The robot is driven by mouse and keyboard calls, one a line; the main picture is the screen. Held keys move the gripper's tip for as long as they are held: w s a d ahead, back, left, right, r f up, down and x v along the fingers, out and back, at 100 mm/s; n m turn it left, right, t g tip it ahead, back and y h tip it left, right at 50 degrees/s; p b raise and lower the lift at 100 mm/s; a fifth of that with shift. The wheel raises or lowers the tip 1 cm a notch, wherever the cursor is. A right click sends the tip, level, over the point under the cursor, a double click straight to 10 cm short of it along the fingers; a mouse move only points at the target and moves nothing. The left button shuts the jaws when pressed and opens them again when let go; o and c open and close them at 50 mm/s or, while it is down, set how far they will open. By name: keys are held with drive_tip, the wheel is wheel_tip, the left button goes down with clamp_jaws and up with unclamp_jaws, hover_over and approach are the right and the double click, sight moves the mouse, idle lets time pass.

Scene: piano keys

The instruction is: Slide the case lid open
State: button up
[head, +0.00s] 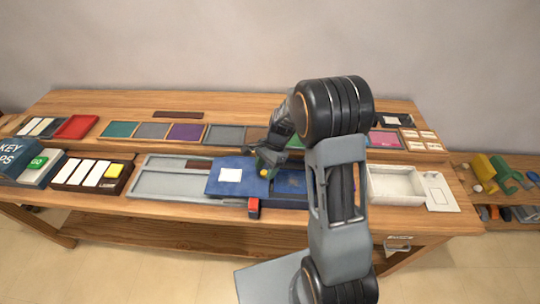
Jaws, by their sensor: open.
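The case is dark blue (294,202), low and long, at the middle of the bench. Its blue lid (215,189) bears a white label (231,175) and lies toward the left, beside or over a grey tray-like track (165,189). Part of the case's inside shows to the right of the lid. My gripper (266,168) is open at the lid's right part, with a small yellow spot (264,173) between or by its fingers. I cannot tell whether the fingers touch the lid. My arm hides the right end of the case.
A red block (254,204) stands at the case's front edge. Colored trays (186,133) line the raised back shelf. A box of white and yellow keys (92,174) stands left, a white tray (394,184) right. The bench's front strip is mostly clear.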

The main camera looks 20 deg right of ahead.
drive_tip(key=v, duration=1.3)
drive_tip(key=shift+b, duration=0.3)
drive_tip(key=shift+r, duration=0.1)
